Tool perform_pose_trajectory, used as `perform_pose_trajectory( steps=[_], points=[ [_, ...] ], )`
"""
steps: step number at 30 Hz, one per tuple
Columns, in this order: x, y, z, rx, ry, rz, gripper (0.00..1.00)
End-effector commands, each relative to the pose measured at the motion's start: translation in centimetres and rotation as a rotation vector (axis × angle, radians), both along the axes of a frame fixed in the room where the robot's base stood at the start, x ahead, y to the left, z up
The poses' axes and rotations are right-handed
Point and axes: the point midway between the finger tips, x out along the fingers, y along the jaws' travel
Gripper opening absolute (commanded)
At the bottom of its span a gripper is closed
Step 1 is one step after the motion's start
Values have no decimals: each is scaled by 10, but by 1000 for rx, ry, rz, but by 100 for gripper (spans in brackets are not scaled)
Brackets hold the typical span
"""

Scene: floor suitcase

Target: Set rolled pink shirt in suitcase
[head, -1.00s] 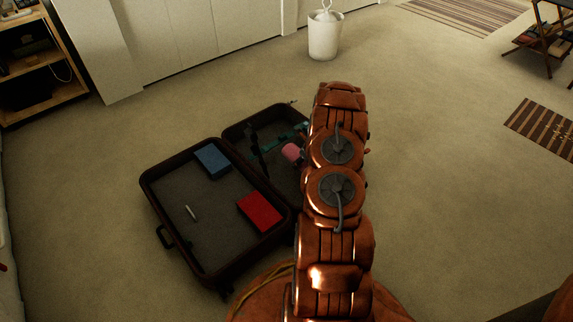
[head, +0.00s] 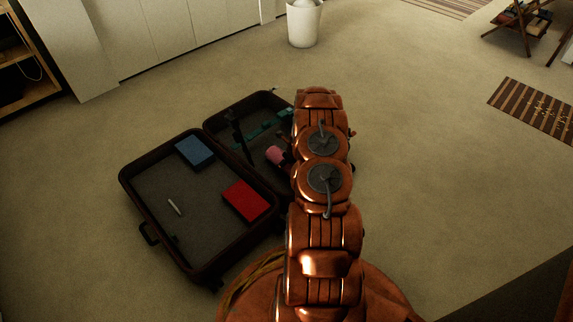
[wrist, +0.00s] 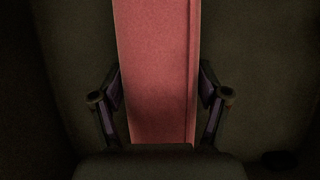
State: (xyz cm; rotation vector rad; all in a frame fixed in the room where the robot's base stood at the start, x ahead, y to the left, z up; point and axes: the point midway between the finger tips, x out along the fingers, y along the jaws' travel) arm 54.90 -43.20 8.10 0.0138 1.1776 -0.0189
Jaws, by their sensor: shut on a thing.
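The rolled pink shirt (head: 275,155) shows in the head view just left of my arm, over the far half of the open suitcase (head: 160,185). In the wrist view the pink roll (wrist: 157,70) runs up between the two fingers of my gripper (wrist: 160,98), which is shut on it. In the head view my arm hides most of the gripper and part of the suitcase's far half. I cannot tell whether the roll touches the suitcase lining.
The near half of the suitcase holds a blue item (head: 195,152), a red item (head: 246,200) and a small white stick (head: 174,207). Bare lining lies between them. A white bin (head: 304,25) stands at the back, and a striped mat (head: 535,108) lies right. Carpet around is clear.

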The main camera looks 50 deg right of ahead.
Motion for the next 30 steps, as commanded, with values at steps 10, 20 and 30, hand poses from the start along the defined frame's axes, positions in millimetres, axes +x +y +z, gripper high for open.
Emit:
perform_pose_trajectory(
  steps=[10,20,30],
  points=[
    [0,0,-2,0,0,1,88],
    [0,0,-3,1,0,1,100],
    [-5,0,14,1,2,0,100]
  ],
)
